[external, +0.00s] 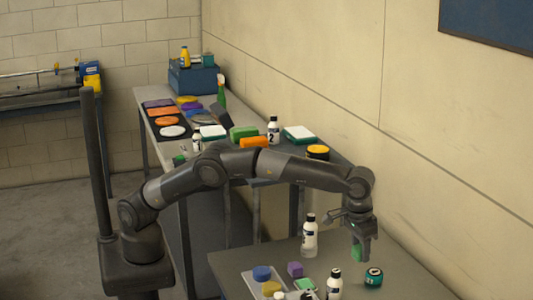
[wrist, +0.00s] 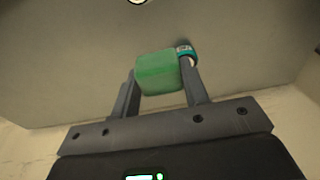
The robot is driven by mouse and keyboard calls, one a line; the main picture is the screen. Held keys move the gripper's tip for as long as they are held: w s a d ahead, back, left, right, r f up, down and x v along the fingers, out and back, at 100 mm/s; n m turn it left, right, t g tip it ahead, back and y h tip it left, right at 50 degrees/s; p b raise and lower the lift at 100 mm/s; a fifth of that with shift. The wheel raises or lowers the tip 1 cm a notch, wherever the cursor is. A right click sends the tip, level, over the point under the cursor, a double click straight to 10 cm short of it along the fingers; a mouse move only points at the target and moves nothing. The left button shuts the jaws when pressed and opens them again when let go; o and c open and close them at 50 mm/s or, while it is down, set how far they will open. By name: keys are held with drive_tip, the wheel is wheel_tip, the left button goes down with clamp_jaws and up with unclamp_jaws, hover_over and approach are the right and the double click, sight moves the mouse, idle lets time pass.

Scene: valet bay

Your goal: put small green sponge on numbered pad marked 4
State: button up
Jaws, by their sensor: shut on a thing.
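My gripper (external: 361,235) points down over the near table at the right of the external view. It is shut on a small green sponge (external: 357,253), which sits between the fingertips and appears to be just above the table. In the wrist view the sponge (wrist: 157,73) is a green block between the two fingers of my gripper (wrist: 162,80). No pad with a readable 4 shows. Flat round and rectangular pieces, such as an orange one (external: 167,131), lie on the far bench, but I cannot read any numbers on them.
A teal round container (external: 373,276) stands close right of the sponge. The far bench (external: 150,98) holds many items beside the wall.

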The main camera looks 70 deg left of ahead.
hover_over(376, 271)
drive_tip(key=f, duration=0.5)
drive_tip(key=shift+s+d+f, duration=0.1)
drive_tip(key=shift+s+f, duration=0.2)
drive_tip(key=shift+f, duration=2.05)
drive_tip(key=shift+f, duration=0.15)
drive_tip(key=o, duration=0.9)
drive_tip(key=shift+o, duration=0.2)
